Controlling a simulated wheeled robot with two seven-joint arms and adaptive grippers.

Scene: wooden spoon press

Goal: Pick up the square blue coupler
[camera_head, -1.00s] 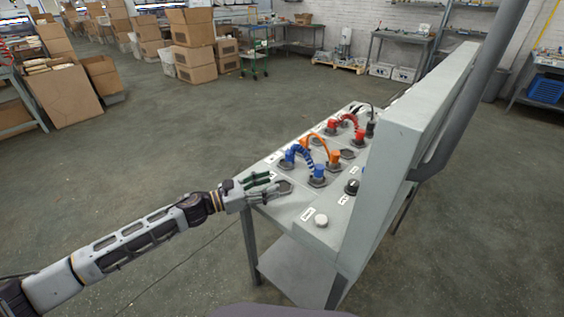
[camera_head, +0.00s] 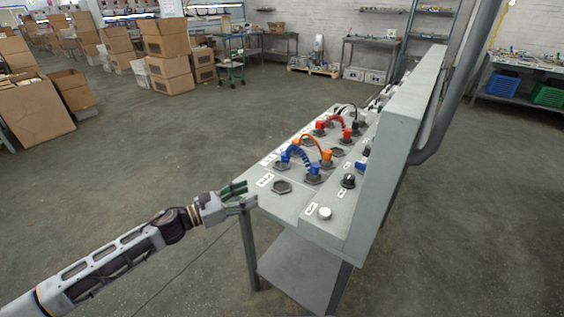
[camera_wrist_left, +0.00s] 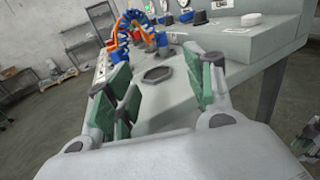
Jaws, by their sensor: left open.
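Two blue couplers, a farther one (camera_head: 285,156) and a nearer one (camera_head: 314,171), are joined by a ribbed blue hose and sit on dark sockets on the grey table. I cannot tell which is square. Blue couplers also show at the top of the left wrist view (camera_wrist_left: 160,40). My left gripper (camera_head: 238,190), with green finger pads, is open and empty at the table's left front edge, apart from the couplers. In the left wrist view its spread fingers (camera_wrist_left: 155,85) face the tabletop.
An empty hexagonal socket (camera_head: 282,187) lies between my gripper and the couplers. Orange couplers (camera_head: 326,158) and red couplers (camera_head: 346,133) stand close behind. A raised panel (camera_head: 395,160) bounds the table on the right, with a black knob (camera_head: 348,181) and white button (camera_head: 324,213).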

